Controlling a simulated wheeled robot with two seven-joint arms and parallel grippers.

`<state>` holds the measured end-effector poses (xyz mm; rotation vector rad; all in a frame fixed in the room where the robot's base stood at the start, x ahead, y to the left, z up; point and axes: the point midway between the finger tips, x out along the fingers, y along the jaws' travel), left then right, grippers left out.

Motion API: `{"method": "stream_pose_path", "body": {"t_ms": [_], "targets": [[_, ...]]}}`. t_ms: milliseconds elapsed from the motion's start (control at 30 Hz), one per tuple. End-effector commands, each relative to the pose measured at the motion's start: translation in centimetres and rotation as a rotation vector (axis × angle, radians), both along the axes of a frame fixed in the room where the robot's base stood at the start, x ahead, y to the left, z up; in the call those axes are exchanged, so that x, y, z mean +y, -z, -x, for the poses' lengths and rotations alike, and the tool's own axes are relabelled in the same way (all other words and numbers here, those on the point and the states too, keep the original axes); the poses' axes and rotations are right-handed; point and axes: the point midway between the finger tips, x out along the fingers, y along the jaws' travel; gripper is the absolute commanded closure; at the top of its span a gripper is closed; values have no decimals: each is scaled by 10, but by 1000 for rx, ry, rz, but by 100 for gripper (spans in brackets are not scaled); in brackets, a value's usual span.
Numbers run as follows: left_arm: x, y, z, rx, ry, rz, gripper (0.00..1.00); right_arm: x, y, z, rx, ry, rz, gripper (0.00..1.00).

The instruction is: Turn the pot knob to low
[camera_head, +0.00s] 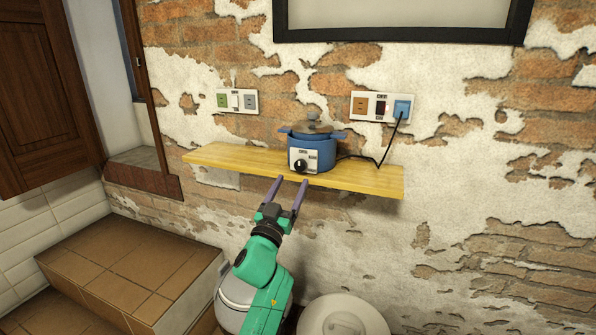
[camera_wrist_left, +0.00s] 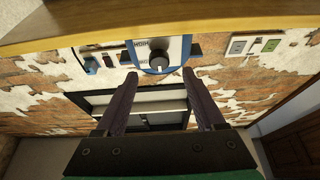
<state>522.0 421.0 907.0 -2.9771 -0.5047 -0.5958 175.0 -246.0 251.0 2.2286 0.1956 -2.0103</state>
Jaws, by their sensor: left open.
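A blue pot (camera_head: 322,157) with a lid (camera_head: 312,124) stands on a wooden wall shelf (camera_head: 235,160). A white panel on its front carries the round black pot knob (camera_head: 300,166). The knob also shows in the left wrist view (camera_wrist_left: 159,62), under blurred lettering; I cannot read its setting. My left gripper (camera_head: 292,180) is open and empty, its two purple fingers pointing up at the shelf's front edge, just below the knob. In the left wrist view the left gripper (camera_wrist_left: 160,73) has its fingertips on either side of the knob's line, apart from it. My right gripper is not in view.
A black cord runs from the pot to a blue plug (camera_head: 402,108) in the right wall socket. Another socket plate (camera_head: 238,101) is at the left. A tiled step (camera_head: 125,265) lies low at the left. The shelf is bare on both sides of the pot.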

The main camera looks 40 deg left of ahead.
Motion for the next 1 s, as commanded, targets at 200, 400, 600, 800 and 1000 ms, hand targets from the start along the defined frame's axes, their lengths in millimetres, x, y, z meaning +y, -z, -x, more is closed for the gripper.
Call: {"method": "stream_pose_path", "body": {"t_ms": [200,400,600,800,1000], "targets": [[15,-19,-43,-1,0,0,29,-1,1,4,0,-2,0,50],[18,-23,-54,1,0,-1,29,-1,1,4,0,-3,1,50],[18,-23,-54,1,0,-1,40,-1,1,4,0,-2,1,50],[18,-22,-54,2,0,1,100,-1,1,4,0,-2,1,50],[18,-22,-54,6,1,-10,100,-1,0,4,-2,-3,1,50]]}}
